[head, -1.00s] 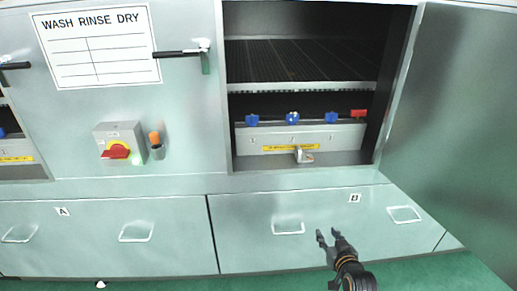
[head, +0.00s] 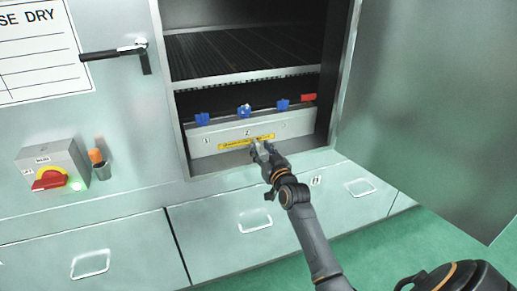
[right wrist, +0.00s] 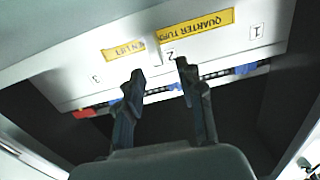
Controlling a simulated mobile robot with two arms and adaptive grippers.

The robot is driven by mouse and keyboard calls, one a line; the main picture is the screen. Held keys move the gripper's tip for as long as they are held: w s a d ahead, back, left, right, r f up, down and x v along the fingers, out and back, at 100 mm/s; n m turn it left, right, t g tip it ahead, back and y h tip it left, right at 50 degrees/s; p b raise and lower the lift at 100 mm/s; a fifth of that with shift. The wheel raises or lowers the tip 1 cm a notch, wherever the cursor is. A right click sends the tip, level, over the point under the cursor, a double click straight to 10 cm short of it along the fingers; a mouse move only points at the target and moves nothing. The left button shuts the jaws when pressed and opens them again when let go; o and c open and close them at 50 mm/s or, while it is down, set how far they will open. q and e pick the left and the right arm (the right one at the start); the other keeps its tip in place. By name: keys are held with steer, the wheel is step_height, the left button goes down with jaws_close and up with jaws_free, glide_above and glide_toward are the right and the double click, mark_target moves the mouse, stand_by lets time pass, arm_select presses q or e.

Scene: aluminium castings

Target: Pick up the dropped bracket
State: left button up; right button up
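The dropped bracket (head: 257,146), a small light-grey metal piece, is at the sill of the open cabinet compartment, in front of the panel, partly hidden by my right gripper. In the right wrist view, a pale shape between the fingertips interrupts the yellow label; it seems to be the bracket but blends with the white panel. My right gripper (head: 262,150) reaches into the compartment opening, at the bracket. In the right wrist view its two dark fingers (right wrist: 160,70) stand apart, open. Whether they touch the bracket cannot be told. My left gripper is out of view.
The white panel (head: 220,138) carries blue handles and a red one (head: 308,97). A slotted shelf (head: 245,75) is above. The open door (head: 430,110) stands to the right. A red rotary switch (head: 50,178) and drawers (head: 240,225) are on the cabinet front.

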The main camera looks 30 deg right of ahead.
mark_target(258, 144)
steer(key=x, duration=0.5)
steer(key=shift+f, duration=0.1)
jaws_close()
